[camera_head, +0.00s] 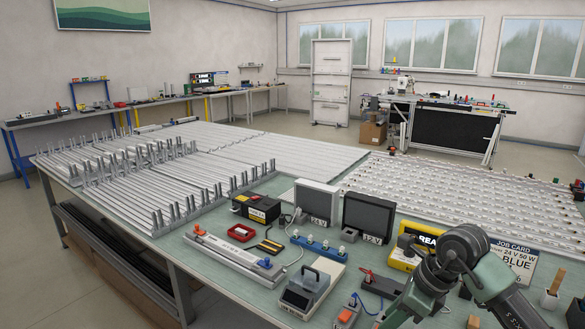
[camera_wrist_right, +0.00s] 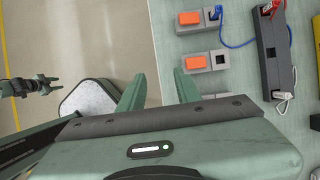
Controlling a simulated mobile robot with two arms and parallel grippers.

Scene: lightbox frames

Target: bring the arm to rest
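My right arm comes in at the bottom right of the head view, bent over the near edge of the bench (camera_head: 225,262). Its gripper is largely hidden there by the arm's own joints. In the right wrist view my right gripper (camera_wrist_right: 159,92) is open, its two green fingers apart. Nothing is between them; the bench edge and floor show beneath. My left gripper is not in the head view.
Orange rocker switches (camera_wrist_right: 196,61) and a black terminal block (camera_wrist_right: 268,50) lie on the bench beside the right gripper. Floor left of the bench edge is open.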

